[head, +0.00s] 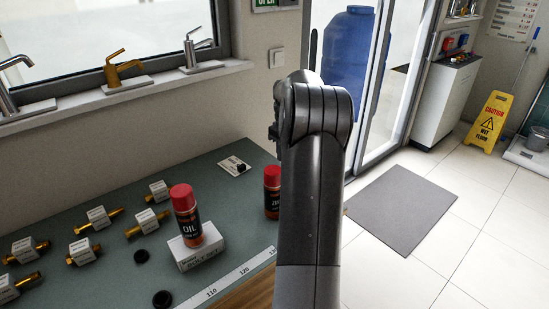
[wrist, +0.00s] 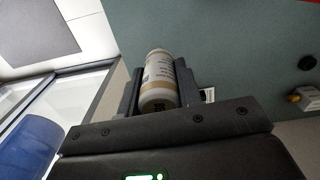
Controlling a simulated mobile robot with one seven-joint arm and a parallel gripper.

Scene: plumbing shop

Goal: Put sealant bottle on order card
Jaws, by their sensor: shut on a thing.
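A white bottle with a tan band (wrist: 160,80), which looks like the sealant bottle, is between the two fingers of my gripper (wrist: 160,88) in the wrist view. The fingers are shut on its sides. In the head view my arm hides the gripper and the bottle. A small white card (head: 232,165) lies on the green counter near the wall, with a small black piece on it. It may be the order card; its print is too small to read. A bit of white with dark marks shows beside the right finger in the wrist view, mostly hidden.
On the counter (head: 120,215), a red-capped oil bottle (head: 186,218) stands at a white box (head: 200,247). Another red-capped bottle (head: 271,190) stands close to my arm. Several brass fittings with tags lie at left. Black caps (head: 162,299) lie near the front edge.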

